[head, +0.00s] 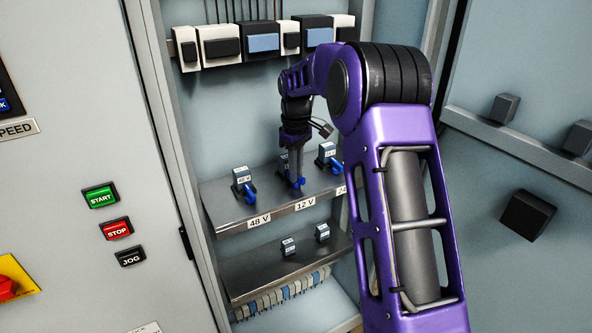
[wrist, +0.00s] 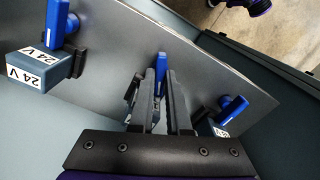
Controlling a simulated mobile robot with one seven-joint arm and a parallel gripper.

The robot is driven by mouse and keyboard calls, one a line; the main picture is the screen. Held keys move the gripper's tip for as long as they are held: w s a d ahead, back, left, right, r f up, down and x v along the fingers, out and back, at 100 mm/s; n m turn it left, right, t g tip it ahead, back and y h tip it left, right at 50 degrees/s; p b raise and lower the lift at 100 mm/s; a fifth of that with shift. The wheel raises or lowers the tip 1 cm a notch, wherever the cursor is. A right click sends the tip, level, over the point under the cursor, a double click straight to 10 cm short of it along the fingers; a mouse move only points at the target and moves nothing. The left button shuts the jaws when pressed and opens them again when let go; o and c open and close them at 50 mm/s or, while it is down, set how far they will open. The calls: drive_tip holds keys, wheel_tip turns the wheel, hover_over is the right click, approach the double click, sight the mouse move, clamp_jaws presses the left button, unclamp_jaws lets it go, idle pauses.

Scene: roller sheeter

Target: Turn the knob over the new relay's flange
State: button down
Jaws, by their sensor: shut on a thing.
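My gripper (head: 297,174) points down at the middle place of the upper shelf, behind the 12 V label. In the wrist view its two dark fingers (wrist: 164,85) are close together, shut on the middle blue knob (wrist: 162,62). This knob also shows below the fingertips in the head view (head: 299,184). The relay at this place is mostly hidden by the fingers. To the left in the head view is the 48 V relay (head: 241,176) with its blue knob (head: 250,192). To the right is the 24 V relay (head: 326,151), its blue knob (head: 338,167) beside it.
Two loose relays (head: 288,247) (head: 321,232) stand on the lower shelf (head: 262,281). Terminal blocks (head: 285,290) line the cabinet's bottom. A row of black, white and blue devices (head: 263,43) hangs above. The cabinet's left frame (head: 165,130) stands close to the shelves.

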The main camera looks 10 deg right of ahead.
drive_tip(key=shift+m, duration=2.3)
drive_tip(key=c, duration=1.2)
unclamp_jaws()
drive_tip(key=shift+o, duration=0.2)
wheel_tip(320, 180, up, 18)
drive_tip(key=shift+f, duration=0.25)
drive_tip(key=shift+a, duration=0.1)
